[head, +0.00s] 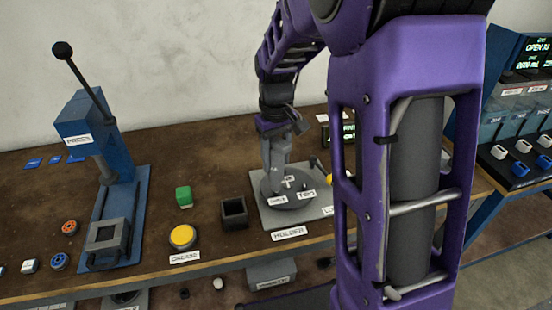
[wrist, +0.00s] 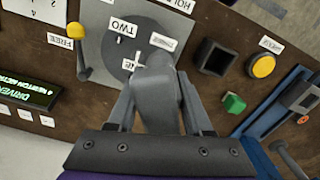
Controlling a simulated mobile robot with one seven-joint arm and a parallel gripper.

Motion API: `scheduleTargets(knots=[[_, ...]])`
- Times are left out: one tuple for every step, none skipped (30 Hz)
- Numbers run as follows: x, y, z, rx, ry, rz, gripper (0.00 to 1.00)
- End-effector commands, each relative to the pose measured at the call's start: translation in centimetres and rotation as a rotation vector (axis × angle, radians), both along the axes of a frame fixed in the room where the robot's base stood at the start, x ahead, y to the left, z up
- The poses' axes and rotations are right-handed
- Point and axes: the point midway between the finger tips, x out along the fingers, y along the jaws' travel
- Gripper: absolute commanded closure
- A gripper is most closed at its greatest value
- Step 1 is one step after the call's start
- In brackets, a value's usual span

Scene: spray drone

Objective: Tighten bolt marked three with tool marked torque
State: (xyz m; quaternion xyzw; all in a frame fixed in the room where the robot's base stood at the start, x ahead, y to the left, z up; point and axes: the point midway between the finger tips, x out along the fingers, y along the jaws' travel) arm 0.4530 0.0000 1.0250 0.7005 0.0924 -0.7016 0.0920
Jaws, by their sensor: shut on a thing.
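A round grey disc (head: 299,201) sits on the light grey plate (head: 322,211) marked HOLDER. Small white tags lie on the disc; in the wrist view one reads TWO (wrist: 124,27), and another tag (wrist: 163,42) beside it is too blurred to read surely. A third tag (wrist: 128,65) is partly covered by my gripper. My gripper (head: 276,165) points down over the disc. In the wrist view it (wrist: 158,85) is shut on a grey tool (wrist: 156,98), whose lower end is at the disc near the covered tag. I see no readable torque mark, and contact with a bolt is hidden.
A yellow-tipped lever (wrist: 77,33) stands beside the disc near a FREE tag. A driver display (wrist: 28,92) is behind it. A dark open box (head: 234,211), a green block (head: 184,196), a yellow GREASE button (head: 183,237) and a blue press (head: 103,150) stand to the left.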

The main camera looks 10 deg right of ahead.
Motion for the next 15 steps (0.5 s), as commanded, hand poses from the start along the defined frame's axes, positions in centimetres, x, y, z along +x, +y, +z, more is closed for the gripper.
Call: scheduleTargets(knots=[[0.1,0.0,0.6,0.0,-0.005,0.0,1.0],[0.1,0.0,0.9,0.0,-0.005,0.0,1.0],[0.1,0.0,1.2,0.0,-0.005,0.0,1.0],[0.1,0.0,1.4,0.0,-0.004,0.0,1.0],[0.1,0.0,1.6,0.0,-0.004,0.0,1.0],[0.1,0.0,2.0,0.0,-0.004,0.0,1.0],[0.1,0.0,2.2,0.0,-0.005,0.0,1.0],[0.1,0.0,2.4,0.0,-0.005,0.0,1.0],[0.1,0.0,2.6,0.001,-0.006,0.0,1.0],[0.1,0.0,2.8,0.0,-0.005,0.0,1.0],[0.1,0.0,3.1,0.0,-0.005,0.0,1.0],[0.1,0.0,3.4,0.001,-0.006,0.0,1.0],[0.1,0.0,3.6,0.001,-0.006,0.0,1.0],[0.1,0.0,3.8,0.0,-0.005,0.0,1.0],[0.1,0.0,4.0,0.0,-0.005,0.0,1.0]])
